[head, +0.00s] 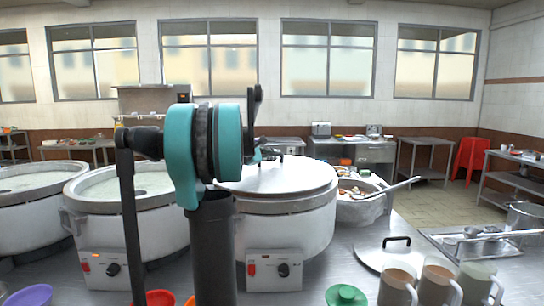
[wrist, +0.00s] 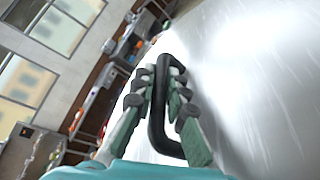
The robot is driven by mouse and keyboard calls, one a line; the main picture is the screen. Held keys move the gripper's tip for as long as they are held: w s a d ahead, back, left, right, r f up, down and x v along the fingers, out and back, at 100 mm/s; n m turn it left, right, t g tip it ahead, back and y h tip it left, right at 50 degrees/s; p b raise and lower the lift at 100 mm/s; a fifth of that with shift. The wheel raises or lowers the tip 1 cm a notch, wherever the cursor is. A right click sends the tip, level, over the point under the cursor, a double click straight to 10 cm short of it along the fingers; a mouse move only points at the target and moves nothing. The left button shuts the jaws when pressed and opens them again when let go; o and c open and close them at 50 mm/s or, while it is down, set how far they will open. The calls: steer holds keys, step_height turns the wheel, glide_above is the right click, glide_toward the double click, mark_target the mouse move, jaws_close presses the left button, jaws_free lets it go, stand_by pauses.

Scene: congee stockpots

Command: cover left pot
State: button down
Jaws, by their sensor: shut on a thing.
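The left pot (head: 28,212) is a white stockpot with pale congee showing, open at the far left of the head view. The pot beside it (head: 135,225) is also open, with congee showing. The right pot (head: 290,225) has a large metal lid (head: 285,176) over its top; I cannot tell whether the lid rests fully on the rim. In the wrist view, my gripper (wrist: 168,75) is shut on the black loop handle (wrist: 158,105) of a shiny metal lid (wrist: 255,95). In the head view my arm mostly hides the gripper and handle.
A smaller lid (head: 388,255) with a black handle lies on the counter at right. A food pot with a ladle (head: 362,207) stands right of the right pot.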

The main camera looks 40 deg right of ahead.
steer(key=shift+f, duration=0.75)
stand_by(0.8)
steer(key=c, duration=1.5)
jaws_free()
steer(key=shift+o, duration=0.2)
steer(key=v, duration=1.2)
steer(key=shift+a+f, duration=0.1)
